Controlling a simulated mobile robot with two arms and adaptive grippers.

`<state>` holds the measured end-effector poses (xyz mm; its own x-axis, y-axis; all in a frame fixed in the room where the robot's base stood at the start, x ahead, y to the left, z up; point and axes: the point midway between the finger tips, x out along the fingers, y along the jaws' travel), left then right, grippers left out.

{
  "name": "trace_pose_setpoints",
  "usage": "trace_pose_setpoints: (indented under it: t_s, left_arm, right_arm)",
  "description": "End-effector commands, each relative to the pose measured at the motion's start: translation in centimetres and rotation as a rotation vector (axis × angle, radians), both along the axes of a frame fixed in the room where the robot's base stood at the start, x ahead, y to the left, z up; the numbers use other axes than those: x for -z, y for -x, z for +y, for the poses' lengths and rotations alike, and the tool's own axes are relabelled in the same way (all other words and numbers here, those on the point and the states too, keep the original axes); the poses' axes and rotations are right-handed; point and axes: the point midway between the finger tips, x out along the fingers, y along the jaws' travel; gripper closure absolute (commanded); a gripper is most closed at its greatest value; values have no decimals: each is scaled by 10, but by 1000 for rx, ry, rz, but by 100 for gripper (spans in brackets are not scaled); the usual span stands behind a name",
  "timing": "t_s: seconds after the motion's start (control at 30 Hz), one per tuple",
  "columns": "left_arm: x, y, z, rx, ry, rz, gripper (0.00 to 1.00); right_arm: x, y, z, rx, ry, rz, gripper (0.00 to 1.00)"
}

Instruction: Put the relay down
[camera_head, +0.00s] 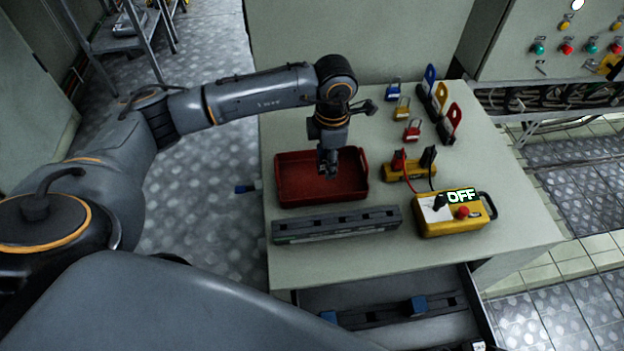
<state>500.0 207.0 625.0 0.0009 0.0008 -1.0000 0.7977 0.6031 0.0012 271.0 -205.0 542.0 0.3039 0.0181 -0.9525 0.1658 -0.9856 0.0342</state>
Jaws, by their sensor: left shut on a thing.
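My left gripper (328,172) points down over the red tray (292,192) on the table, its fingertips inside the tray's outline. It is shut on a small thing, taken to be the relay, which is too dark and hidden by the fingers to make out. I cannot tell whether that thing touches the tray floor. No other object shows clearly in the tray. My right gripper is not in view.
A grey rail (340,224) lies in front of the tray. A yellow tester (450,215) reading OFF, a yellow block (408,171) with leads and several padlocks (402,110) stand to the right. An open drawer (370,295) below holds a dark rail with blue parts.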

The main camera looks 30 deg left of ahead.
Motion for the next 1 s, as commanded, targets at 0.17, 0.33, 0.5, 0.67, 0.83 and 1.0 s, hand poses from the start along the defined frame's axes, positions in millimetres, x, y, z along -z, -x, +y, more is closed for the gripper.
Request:
trace_pose_setpoints:
  t_s: [0.17, 0.33, 0.5, 0.67, 0.83, 1.0]
  left_arm:
    - [29, 11, 20, 0, -1, 2, 96]
    - [38, 14, 26, 2, 1, 1, 96]
    - [55, 19, 34, 2, 0, 3, 96]
    - [76, 18, 33, 1, 0, 2, 96]
    - [77, 17, 33, 2, 1, -1, 96]
    - [80, 17, 33, 2, 1, 1, 96]
  right_arm:
    - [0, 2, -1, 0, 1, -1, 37]
    - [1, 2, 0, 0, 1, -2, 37]
    - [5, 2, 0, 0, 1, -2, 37]
    - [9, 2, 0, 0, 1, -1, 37]
    - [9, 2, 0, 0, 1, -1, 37]
    - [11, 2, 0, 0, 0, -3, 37]
